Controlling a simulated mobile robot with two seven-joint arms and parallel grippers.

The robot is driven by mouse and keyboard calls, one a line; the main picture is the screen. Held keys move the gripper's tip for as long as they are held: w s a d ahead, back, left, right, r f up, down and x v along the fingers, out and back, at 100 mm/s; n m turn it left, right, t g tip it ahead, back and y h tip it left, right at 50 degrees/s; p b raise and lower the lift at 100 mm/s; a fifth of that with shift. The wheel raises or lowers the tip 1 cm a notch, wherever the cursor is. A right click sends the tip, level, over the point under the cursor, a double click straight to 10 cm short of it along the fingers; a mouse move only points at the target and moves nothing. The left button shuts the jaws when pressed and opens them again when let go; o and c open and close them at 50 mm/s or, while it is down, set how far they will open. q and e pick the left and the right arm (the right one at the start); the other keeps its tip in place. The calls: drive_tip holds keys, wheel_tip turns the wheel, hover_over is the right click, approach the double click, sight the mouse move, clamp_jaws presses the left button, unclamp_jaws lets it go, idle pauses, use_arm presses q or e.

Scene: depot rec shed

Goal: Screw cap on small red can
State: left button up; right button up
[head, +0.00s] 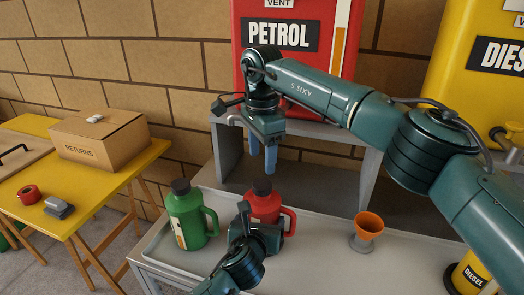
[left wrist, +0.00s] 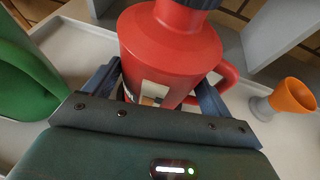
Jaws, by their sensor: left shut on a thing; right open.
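The small red can (head: 266,205) stands on the grey tray, with a red handle on its right side. A dark cap (head: 262,187) sits on top of its neck; I cannot tell how tightly it is screwed. In the left wrist view, my left gripper (left wrist: 158,95) is shut around the body of the red can (left wrist: 170,45), one finger on each side. The cap (left wrist: 197,3) is cut off by that view's top edge. My right gripper (head: 263,158) is open and empty, its blue fingers pointing down just above the cap, apart from it.
A green can (head: 187,218) with a dark cap stands close to the left of the red can. An orange funnel (head: 368,226) in a grey holder stands to the right. A grey shelf (head: 226,150) carries the red petrol tank (head: 290,75) behind.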

sight(262, 184)
wheel_tip(262, 184, down, 8)
drive_tip(key=shift+r, duration=0.15)
idle(0.4)
drive_tip(key=c, duration=1)
drive_tip(key=m, duration=1.1)
drive_tip(key=shift+m, duration=0.3)
drive_tip(key=m, duration=0.4)
drive_tip(key=shift+m, duration=0.3)
drive_tip(key=m, duration=0.5)
drive_tip(key=o, duration=1.2)
drive_tip(key=shift+c, duration=0.2)
